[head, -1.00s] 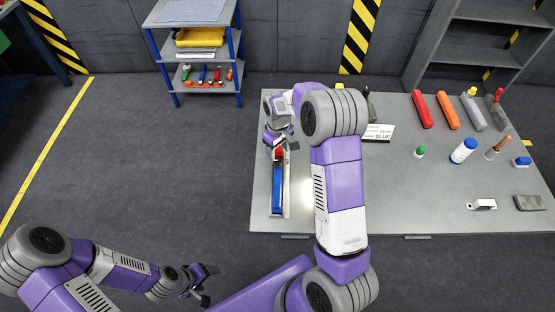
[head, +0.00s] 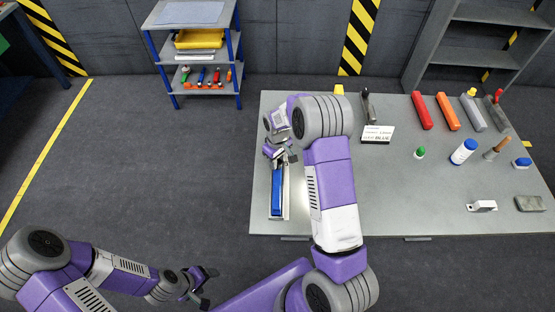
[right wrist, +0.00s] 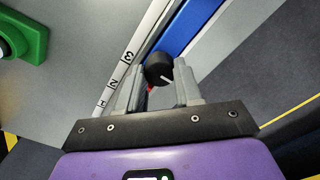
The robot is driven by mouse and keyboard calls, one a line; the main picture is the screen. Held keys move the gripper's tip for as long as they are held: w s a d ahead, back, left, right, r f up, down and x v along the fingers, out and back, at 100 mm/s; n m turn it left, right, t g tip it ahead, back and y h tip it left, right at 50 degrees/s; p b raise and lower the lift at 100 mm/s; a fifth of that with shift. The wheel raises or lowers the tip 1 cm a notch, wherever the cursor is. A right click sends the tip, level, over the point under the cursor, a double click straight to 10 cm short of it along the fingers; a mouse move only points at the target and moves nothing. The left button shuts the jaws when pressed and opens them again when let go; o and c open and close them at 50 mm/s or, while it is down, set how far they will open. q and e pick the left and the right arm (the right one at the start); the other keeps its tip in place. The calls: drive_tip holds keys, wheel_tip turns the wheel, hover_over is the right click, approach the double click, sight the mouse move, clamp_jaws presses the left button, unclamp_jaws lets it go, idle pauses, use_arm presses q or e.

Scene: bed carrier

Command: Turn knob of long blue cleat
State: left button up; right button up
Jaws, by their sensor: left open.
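The long blue cleat (head: 276,192) lies lengthwise on a pale base near the left edge of the grey table; it also shows in the right wrist view (right wrist: 190,22). Its black knob (right wrist: 158,68) has a white mark, and a small red part shows just below it. My right gripper (head: 277,154) is over the cleat's far end. In the right wrist view, its two fingers (right wrist: 160,82) stand on either side of the knob; whether they press on it is unclear. My left gripper (head: 199,286) is open and empty, away from the table at the lower left.
A scale strip (right wrist: 115,82) marked 1, 2, 3 runs beside the cleat. A green part (right wrist: 22,38) lies left of it. A white sign (head: 377,134) reading BLUE stands at the table's back. Red (head: 422,110) and orange (head: 448,110) blocks and bottles are further right.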

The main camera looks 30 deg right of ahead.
drive_tip(key=shift+c, duration=1.3)
drive_tip(key=m, duration=0.8)
drive_tip(key=shift+m, duration=0.3)
drive_tip(key=m, duration=0.4)
drive_tip(key=shift+p, duration=0.35)
drive_tip(key=shift+m+p, duration=0.65)
drive_tip(key=shift+m, duration=2.05)
